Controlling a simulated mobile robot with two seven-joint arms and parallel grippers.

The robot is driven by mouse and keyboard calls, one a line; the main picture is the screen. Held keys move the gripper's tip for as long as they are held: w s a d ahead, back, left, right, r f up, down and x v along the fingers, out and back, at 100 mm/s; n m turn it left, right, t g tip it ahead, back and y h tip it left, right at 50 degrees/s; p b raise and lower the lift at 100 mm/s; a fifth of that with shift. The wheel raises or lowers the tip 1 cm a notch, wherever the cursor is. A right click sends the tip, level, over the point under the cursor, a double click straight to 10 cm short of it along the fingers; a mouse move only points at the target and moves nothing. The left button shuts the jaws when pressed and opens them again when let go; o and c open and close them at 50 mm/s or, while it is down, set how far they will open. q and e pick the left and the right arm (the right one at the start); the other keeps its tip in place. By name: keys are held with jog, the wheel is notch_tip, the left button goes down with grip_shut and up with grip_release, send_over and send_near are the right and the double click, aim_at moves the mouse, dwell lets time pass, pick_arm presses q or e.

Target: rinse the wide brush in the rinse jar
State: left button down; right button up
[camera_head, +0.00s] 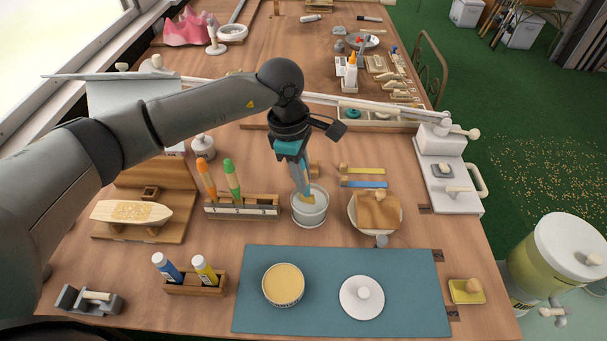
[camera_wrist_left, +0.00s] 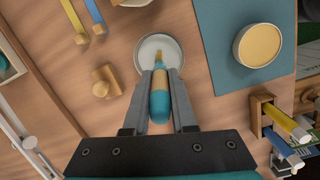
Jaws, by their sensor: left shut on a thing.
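My left gripper (camera_head: 302,178) points down over the white rinse jar (camera_head: 310,217) and is shut on the wide brush (camera_head: 306,190). In the left wrist view the brush's blue handle (camera_wrist_left: 160,98) lies between the two grey fingers of the gripper (camera_wrist_left: 161,82). Its tan bristle end points into the round mouth of the jar, which also shows in that view (camera_wrist_left: 142,50). The bristles appear inside the rim; how deep they reach, and whether they touch the jar, I cannot tell. My right gripper is not in view.
To the right is a plate (camera_head: 354,220) with a brown cloth. A teal mat (camera_head: 325,262) in front holds an open tin (camera_head: 283,284) and a white lid (camera_head: 361,298).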

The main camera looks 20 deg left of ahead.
pick_arm(q)
jog(key=shift+s+a+r+p, duration=0.15)
jog(key=shift+r+p, duration=0.5)
jog(key=shift+r, duration=0.4)
jog(key=shift+w+a+r+p, duration=0.15)
jog(key=shift+r+p, duration=0.5)
jog(key=shift+r, duration=0.35)
jog(key=shift+s+a+r+p, duration=0.15)
jog(key=shift+r+p, duration=0.5)
jog(key=shift+r, duration=0.4)
jog(key=shift+r+p, duration=1.55)
jog(key=shift+r, duration=0.95)
